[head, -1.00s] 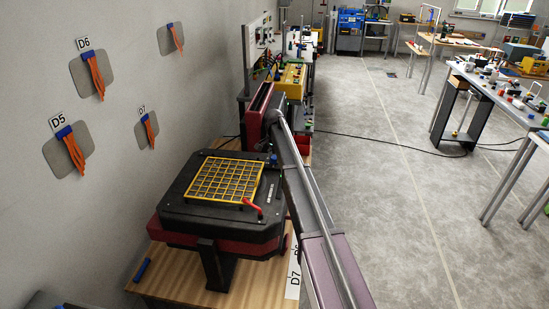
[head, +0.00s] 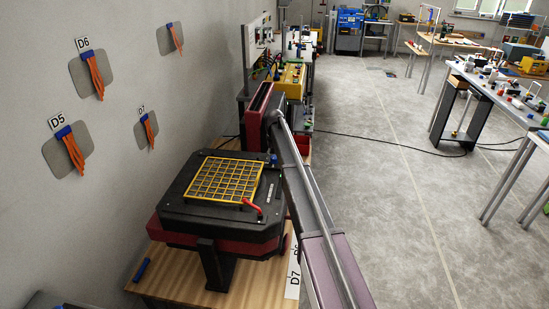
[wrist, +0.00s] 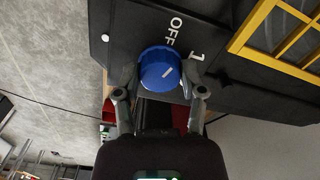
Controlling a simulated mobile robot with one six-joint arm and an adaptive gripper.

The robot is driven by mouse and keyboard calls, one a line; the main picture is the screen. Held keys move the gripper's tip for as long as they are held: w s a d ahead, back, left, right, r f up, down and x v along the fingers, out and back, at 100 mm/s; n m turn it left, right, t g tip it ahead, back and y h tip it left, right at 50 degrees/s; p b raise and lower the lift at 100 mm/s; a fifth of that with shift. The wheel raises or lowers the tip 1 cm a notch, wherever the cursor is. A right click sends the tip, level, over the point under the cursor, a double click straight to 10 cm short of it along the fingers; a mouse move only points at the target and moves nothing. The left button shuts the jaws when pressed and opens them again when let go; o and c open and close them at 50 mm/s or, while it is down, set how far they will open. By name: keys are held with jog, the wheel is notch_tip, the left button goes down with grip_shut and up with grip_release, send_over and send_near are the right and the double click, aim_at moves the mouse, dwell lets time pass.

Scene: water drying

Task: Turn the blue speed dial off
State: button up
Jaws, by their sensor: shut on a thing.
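The blue speed dial (wrist: 157,66) sits on the black face of the machine, with the white labels "OFF" (wrist: 175,30) and "1" (wrist: 197,56) beside it. A short white mark on its face lies right of its middle and slants to the upper right. My gripper (wrist: 160,72) is shut on the dial, with one finger at each side. In the head view a small blue spot, likely the dial (head: 273,158), shows at the machine's right edge by my arm. My fingers cannot be made out there.
The black and red machine (head: 180,211) stands on a wooden table (head: 170,267) beside the wall. A yellow grid (head: 222,180) and a red handle (head: 252,207) are on its top.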

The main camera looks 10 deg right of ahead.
jog(key=n, duration=0.3)
jog(key=shift+d, duration=0.1)
jog(key=shift+n, duration=0.4)
jog(key=o, duration=1.1)
jog(key=shift+o, duration=0.2)
jog(key=shift+m, duration=0.5)
